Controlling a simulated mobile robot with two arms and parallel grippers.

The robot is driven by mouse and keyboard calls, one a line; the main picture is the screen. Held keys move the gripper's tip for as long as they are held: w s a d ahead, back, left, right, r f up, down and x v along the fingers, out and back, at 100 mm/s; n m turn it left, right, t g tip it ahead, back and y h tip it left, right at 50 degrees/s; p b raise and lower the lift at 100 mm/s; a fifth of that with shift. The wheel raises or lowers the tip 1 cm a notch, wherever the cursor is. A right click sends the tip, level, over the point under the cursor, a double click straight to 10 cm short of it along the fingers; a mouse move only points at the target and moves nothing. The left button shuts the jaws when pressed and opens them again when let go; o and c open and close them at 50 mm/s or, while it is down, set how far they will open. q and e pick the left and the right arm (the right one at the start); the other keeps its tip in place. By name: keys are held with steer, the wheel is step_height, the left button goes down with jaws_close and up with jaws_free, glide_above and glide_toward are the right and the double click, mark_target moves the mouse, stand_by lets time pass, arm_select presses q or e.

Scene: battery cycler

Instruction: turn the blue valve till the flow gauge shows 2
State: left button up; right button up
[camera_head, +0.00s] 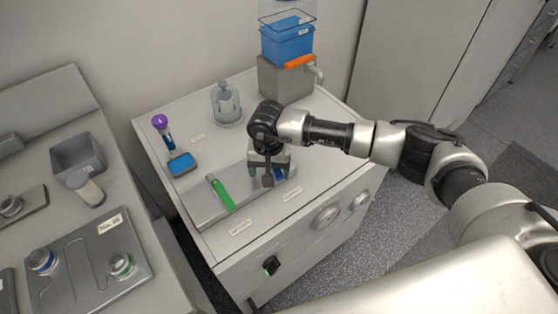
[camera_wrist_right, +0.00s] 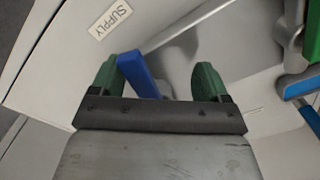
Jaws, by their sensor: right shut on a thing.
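The blue valve (camera_head: 279,174) is at the right end of a raised grey panel (camera_head: 188,208) on the cabinet top, partly hidden by my right gripper. My right gripper (camera_head: 268,180) reaches down over it from the right. In the right wrist view, the blue valve handle (camera_wrist_right: 138,75) lies slanted between the green fingertips of my right gripper (camera_wrist_right: 158,82), close against the left one. My left gripper is not in view.
A green lever (camera_head: 221,193) stands on the same panel, left of my right gripper. A SUPPLY label (camera_wrist_right: 110,19) is near the valve.

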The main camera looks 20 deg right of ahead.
steer(key=a+m, duration=0.1)
steer(key=a+m+b, duration=0.1)
steer(key=m, duration=0.1)
steer(key=shift+w+r, duration=0.1)
steer(key=shift+w, duration=0.05)
steer(key=shift+c, duration=0.9)
steer(key=shift+w+a+m, duration=0.1)
steer(key=shift+a+m, duration=0.15)
steer(key=shift+m, duration=0.35)
steer(key=shift+w+r+m, duration=0.1)
steer(key=shift+m, duration=0.2)
steer(key=shift+c, duration=1.1)
steer(key=shift+w, duration=0.1)
steer(key=c, duration=0.4)
steer(key=shift+b, duration=0.55)
